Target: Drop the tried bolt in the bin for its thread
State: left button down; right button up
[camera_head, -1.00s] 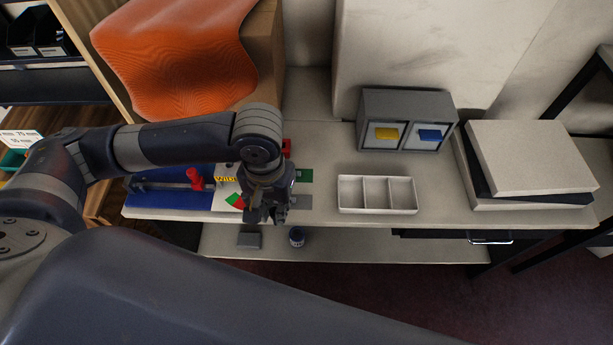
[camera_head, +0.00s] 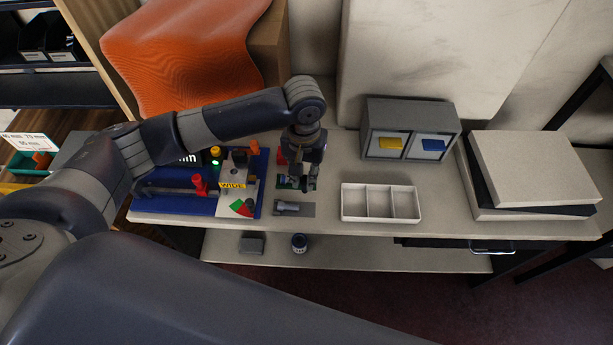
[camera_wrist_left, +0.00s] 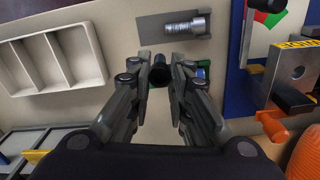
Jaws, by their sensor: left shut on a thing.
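My left gripper (camera_head: 300,186) is over the table, right of the blue gauge board (camera_head: 177,205). In the left wrist view its fingers (camera_wrist_left: 160,76) are closed on a small dark round piece (camera_wrist_left: 160,73), seen end-on; I cannot tell its thread. A silver bolt (camera_wrist_left: 184,27) lies apart from the fingers on a dark grey mat (camera_wrist_left: 152,30); it also shows in the head view (camera_head: 288,207). A grey two-bay box (camera_head: 410,103) has a yellow-marked bay (camera_head: 390,144) and a blue-marked bay (camera_head: 433,145). My right gripper is out of view.
A white three-compartment tray (camera_head: 380,186) stands empty in front of the grey box. Stacked slabs (camera_head: 535,167) are at the right. A red-and-green scale and a yellow WIDE label (camera_head: 233,185) are on the gauge board. A small dark cup (camera_head: 299,243) stands on the lower shelf.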

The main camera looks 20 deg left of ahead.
pick_arm(q)
jog(key=shift+w+f, duration=0.25)
jog(key=shift+f, duration=0.35)
jog(key=shift+w+f, duration=0.2)
jog(key=shift+f, duration=0.45)
jog(key=shift+w+f, duration=0.25)
jog(key=shift+f, duration=0.35)
jog(key=shift+p, duration=0.3)
jog(key=c, duration=1.5)
grip_release()
jog(key=shift+f, duration=0.1)
